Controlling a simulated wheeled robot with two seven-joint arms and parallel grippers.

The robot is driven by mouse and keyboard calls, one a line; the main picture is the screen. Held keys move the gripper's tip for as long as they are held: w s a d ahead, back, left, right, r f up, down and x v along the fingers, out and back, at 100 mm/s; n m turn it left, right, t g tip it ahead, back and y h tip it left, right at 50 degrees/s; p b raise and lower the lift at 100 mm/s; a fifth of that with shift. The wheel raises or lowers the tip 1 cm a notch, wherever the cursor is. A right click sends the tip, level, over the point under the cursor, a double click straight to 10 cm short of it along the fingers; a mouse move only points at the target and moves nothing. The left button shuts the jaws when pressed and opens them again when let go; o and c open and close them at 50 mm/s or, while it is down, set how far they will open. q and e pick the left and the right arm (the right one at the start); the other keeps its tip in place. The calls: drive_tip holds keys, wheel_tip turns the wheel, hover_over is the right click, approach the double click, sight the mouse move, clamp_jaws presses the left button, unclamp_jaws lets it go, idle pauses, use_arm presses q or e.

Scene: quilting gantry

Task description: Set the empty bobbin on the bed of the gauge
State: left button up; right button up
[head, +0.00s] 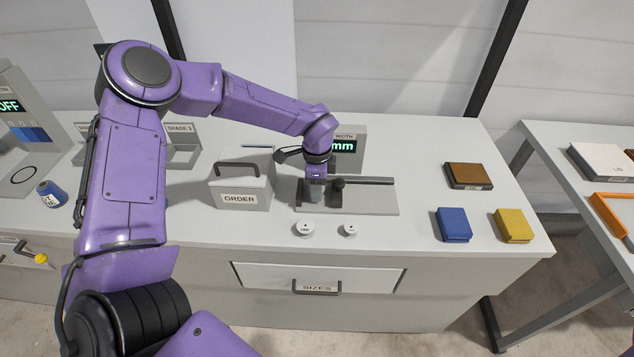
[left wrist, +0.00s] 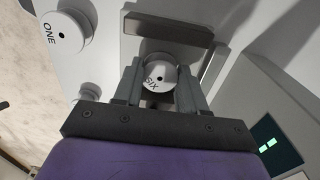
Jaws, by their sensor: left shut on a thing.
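A white bobbin marked SIX (left wrist: 157,78) sits between the fingers of my left gripper (left wrist: 158,88) in the left wrist view. My left gripper (head: 320,193) is shut on it, low over the left part of the gauge bed (head: 375,203) in the head view. The fingers and arm hide this bobbin in the head view, and I cannot tell whether it touches the bed. The gauge's display (head: 346,147) stands behind, partly covered by my wrist. A grey gauge block (left wrist: 168,27) shows close beside the bobbin in the left wrist view. My right gripper is not in view.
Two white bobbins (head: 303,228) (head: 349,229) stand in front of the gauge; one reads ONE (left wrist: 62,32) in the left wrist view. The ORDER box (head: 240,198) is left of the gauge. Blue (head: 453,225), yellow (head: 513,225) and brown (head: 467,176) blocks lie right. The SIZES drawer (head: 260,275) is below.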

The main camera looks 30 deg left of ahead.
use_arm(q)
drive_tip(key=shift+f, duration=0.25)
drive_tip(key=o, duration=1)
drive_tip(key=shift+r, duration=0.35)
drive_tip(key=shift+w+r+b, duration=0.1)
drive_tip(key=shift+r+b, duration=0.2)
drive_tip(key=shift+r, duration=0.05)
wheel_tip(320, 180, up, 11)
drive_tip(key=b, duration=0.2)
